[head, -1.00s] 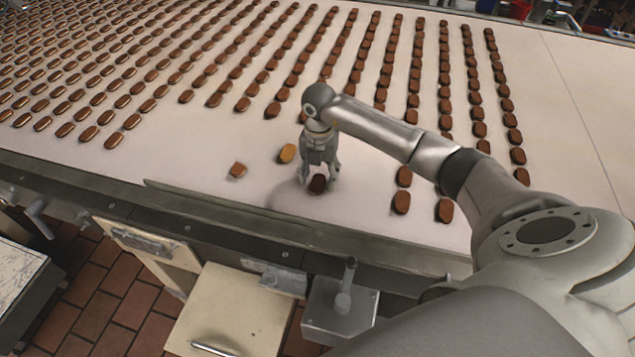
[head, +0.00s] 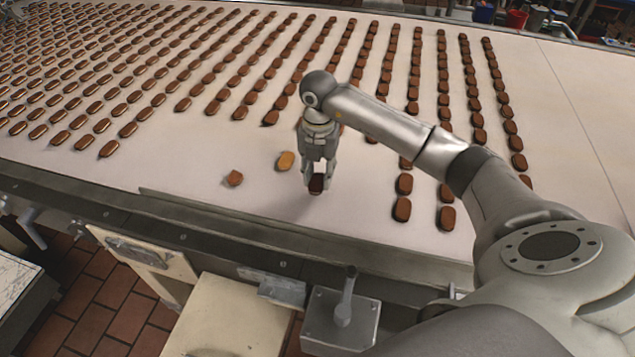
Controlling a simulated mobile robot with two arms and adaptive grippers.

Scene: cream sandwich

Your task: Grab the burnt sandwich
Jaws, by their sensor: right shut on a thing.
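The burnt sandwich (head: 317,184) is a very dark brown oval piece near the front edge of the conveyor belt. My right gripper (head: 316,180) points down over it and is shut on it, with a finger on each side. The fingers hide part of the sandwich. I cannot tell for sure whether it is clear of the belt. My left gripper is not in the head view.
Rows of brown sandwiches fill the belt (head: 180,195) behind and to both sides. The belt's front left is bare. A metal rail (head: 250,230) edges the front.

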